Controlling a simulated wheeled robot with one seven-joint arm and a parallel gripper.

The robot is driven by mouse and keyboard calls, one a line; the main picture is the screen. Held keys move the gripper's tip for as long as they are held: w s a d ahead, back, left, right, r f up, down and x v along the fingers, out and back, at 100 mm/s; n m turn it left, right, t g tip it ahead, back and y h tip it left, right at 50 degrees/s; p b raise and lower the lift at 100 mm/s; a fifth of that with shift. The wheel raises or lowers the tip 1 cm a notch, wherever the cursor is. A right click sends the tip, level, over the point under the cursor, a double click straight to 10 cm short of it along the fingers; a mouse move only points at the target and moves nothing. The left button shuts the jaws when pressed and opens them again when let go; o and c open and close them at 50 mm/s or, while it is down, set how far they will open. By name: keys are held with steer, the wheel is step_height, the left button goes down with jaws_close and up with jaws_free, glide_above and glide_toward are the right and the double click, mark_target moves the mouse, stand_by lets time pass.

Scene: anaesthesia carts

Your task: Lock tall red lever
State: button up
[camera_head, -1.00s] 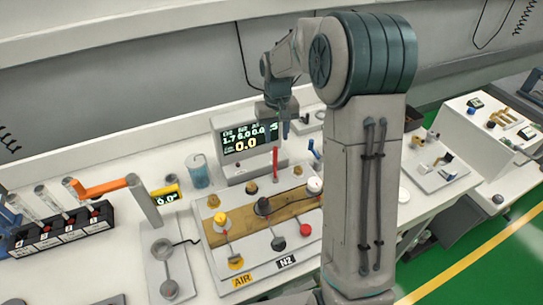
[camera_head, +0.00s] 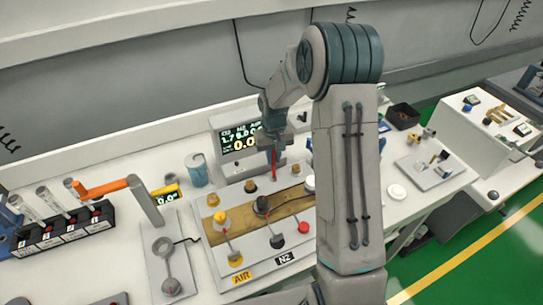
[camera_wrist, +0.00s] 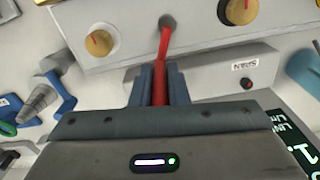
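The tall red lever (camera_head: 274,166) stands at the back of the valve panel (camera_head: 214,262), in front of the display box. In the wrist view the red lever (camera_wrist: 166,48) runs from a round grey pivot down between my fingers. My gripper (camera_head: 270,146) is at the lever's upper part. In the wrist view my gripper (camera_wrist: 160,80) has one finger on each side of the lever, close together, and the lever fills the gap between them. The lever's upper end is hidden by the fingers and gripper body.
The display box (camera_head: 228,142) stands just behind the lever. A blue cup (camera_head: 197,170) and an orange-handled lever (camera_head: 105,188) are to the left. Yellow, black and white knobs crowd the panel. The white table (camera_head: 450,195) has some free room at the right.

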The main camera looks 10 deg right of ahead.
jaws_close()
steer(key=shift+a+f+n+b, duration=0.15)
steer(key=shift+a+n+b, duration=0.15)
steer(key=shift+n+b, duration=0.45)
steer(key=shift+a+r+n+b, duration=0.1)
steer(key=shift+a+n+b, duration=0.2)
steer(key=shift+n, duration=0.55)
steer(key=shift+a+r+n+b, duration=0.1)
steer(key=shift+a+n, duration=0.25)
steer(key=shift+n, duration=0.45)
steer(key=o, duration=0.6)
jaws_free()
